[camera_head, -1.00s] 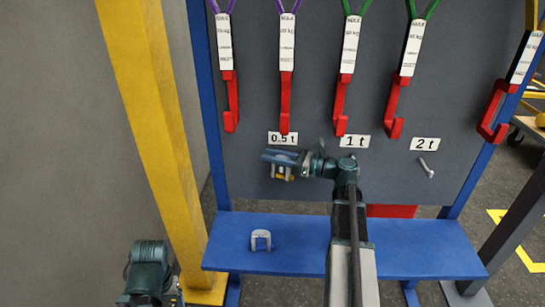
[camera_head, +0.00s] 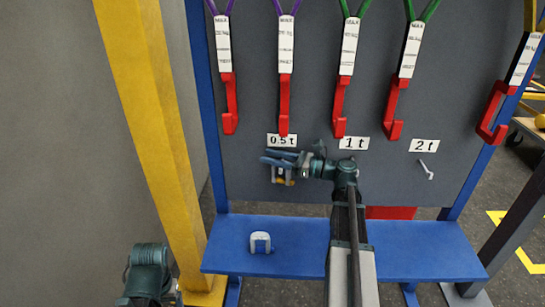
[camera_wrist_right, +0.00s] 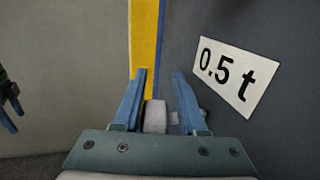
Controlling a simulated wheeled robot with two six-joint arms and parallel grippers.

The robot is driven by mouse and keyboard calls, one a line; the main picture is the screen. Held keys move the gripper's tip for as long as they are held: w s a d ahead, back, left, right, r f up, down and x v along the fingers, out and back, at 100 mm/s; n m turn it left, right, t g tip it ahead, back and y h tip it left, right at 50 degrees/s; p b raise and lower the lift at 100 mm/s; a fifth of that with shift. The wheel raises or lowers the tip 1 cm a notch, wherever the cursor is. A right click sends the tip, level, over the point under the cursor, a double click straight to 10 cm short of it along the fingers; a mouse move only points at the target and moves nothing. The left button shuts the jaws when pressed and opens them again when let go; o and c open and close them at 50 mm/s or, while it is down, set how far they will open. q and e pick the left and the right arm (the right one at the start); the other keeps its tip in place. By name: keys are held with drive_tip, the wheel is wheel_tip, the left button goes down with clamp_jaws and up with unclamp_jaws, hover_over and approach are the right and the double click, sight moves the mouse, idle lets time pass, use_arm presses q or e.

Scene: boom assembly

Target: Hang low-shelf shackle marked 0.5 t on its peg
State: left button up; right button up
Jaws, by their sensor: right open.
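My right gripper (camera_head: 270,157) is open just below the "0.5 t" label (camera_head: 281,140) on the grey panel. A grey shackle with a yellowish part (camera_head: 283,177) hangs just below its fingers, against the panel. The fingers hide its upper part and any peg there. In the right wrist view, a pale rounded piece (camera_wrist_right: 155,117) sits between the spread fingers (camera_wrist_right: 159,73), with a gap on each side. Another grey shackle (camera_head: 260,242) stands on the blue low shelf (camera_head: 300,262). My left arm shows at the bottom left; its jaw opening is unclear.
Red hooks (camera_head: 284,105) on straps hang above the labels. A bare peg (camera_head: 426,170) sticks out under the "2 t" label (camera_head: 424,146). A yellow post (camera_head: 150,120) stands left of the panel. My right arm covers the shelf's middle.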

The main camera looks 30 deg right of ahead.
drive_tip(key=shift+s+a+f, duration=0.2)
drive_tip(key=shift+a+f, duration=0.1)
drive_tip(key=shift+f, duration=0.25)
drive_tip(key=shift+s+r+p, duration=0.1)
drive_tip(key=shift+r+p, duration=0.4)
drive_tip(key=shift+p, duration=0.1)
drive_tip(key=s+a+r+p, duration=0.2)
drive_tip(key=s+a, duration=0.4)
drive_tip(key=s, duration=0.3)
drive_tip(key=s+d+r+p, duration=0.2)
drive_tip(key=s+r+p, duration=0.1)
drive_tip(key=r+p, duration=0.4)
drive_tip(key=s+d+r+p, duration=0.2)
drive_tip(key=s+r+p, duration=0.1)
drive_tip(key=r+p, duration=0.4)
drive_tip(key=s+d+r+g+p, duration=0.1)
drive_tip(key=s+d+r+p, duration=0.1)
drive_tip(key=r+p, duration=0.6)
drive_tip(key=shift+s+d+n+y, duration=0.3)
drive_tip(key=shift+s+n, duration=0.1)
